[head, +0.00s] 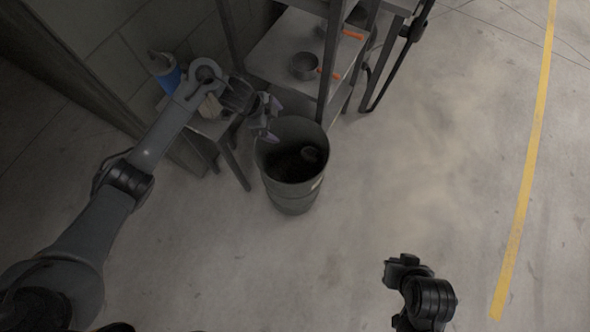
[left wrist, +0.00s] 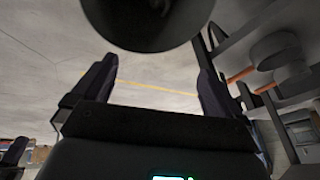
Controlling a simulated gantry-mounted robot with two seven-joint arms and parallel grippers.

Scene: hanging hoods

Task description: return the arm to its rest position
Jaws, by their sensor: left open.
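My left arm reaches from the lower left of the head view to the back. Its gripper (head: 268,120) is at the left rim of a dark open barrel (head: 310,128), raised beside or over it; the exact gap is unclear. In the left wrist view the two fingers of the left gripper (left wrist: 155,78) stand wide apart with nothing between them. My right arm's dark end (head: 405,268) shows low in the head view, apart from everything; its fingers cannot be made out.
A metal shelf (head: 285,55) with a grey pot (head: 304,66) stands behind the barrel. A small table (head: 212,127) with a blue container (head: 166,74) is close to the left forearm. A small round object (head: 311,155) lies in the barrel. The floor to the right is clear.

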